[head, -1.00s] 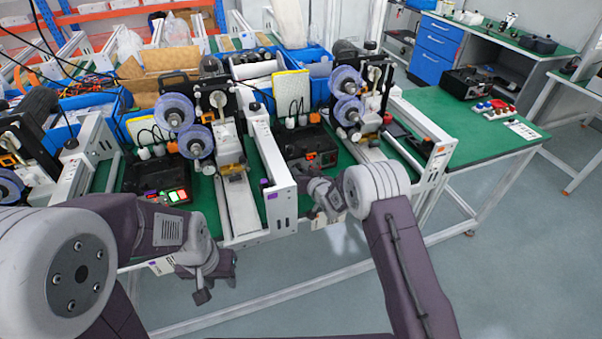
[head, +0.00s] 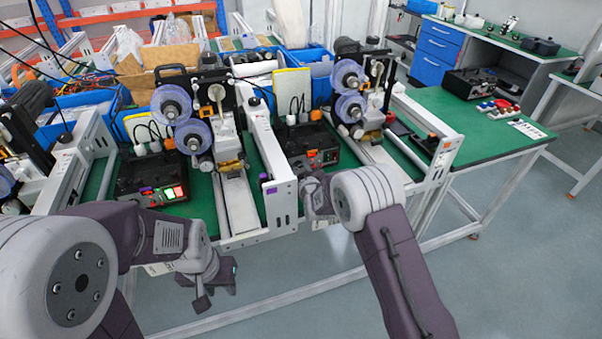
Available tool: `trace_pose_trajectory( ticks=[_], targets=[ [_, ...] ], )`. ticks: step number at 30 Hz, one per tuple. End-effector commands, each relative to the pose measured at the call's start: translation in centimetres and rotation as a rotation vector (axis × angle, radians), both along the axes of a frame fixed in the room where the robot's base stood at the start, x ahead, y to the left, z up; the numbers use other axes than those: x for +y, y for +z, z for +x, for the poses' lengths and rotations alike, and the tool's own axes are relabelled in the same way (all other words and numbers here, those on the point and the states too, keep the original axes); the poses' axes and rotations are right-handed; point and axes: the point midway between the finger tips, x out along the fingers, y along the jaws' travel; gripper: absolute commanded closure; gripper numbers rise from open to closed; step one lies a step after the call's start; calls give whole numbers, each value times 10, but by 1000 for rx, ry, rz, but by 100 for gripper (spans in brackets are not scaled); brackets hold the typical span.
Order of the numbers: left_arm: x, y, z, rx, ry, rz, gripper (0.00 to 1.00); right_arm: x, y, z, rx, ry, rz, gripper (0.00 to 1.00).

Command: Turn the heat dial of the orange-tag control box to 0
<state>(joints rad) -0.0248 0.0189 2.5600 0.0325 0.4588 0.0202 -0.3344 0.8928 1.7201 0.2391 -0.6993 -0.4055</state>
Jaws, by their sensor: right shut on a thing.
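The orange-tag control box (head: 297,138) is a black box on the green bench, centre of the head view, with a small orange tag (head: 312,156) and a reddish switch on its front. My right gripper (head: 312,184) is at the lower front of this box, shut on what seems to be its heat dial. The dial and its pointer are hidden behind the gripper and wrist. My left gripper (head: 217,293) hangs in front of the bench edge, fingers apart and empty.
Another black control box (head: 140,173) with lit red and green switches and a purple tag stands to the left. White rails (head: 277,180) and coder machines with blue-lilac reels (head: 171,104) flank the boxes. The green table top (head: 470,135) at right is mostly clear.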

Motion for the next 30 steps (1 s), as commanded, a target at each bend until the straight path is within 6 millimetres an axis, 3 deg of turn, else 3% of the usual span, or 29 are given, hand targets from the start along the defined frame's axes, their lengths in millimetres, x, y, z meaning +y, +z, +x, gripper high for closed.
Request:
trace_pose_trajectory(
  ticks=[21,22,24,30],
  targets=[
    [0,-2,0,0,0,0,64,1,0,0,-30,1,-81,100],
    [0,-2,0,0,0,0,64,1,1,0,-30,1,-81,72],
    [0,-2,0,0,0,0,64,1,1,0,-30,1,-81,53],
    [0,-2,0,0,0,0,64,1,0,0,-29,0,-81,53]
  ],
)
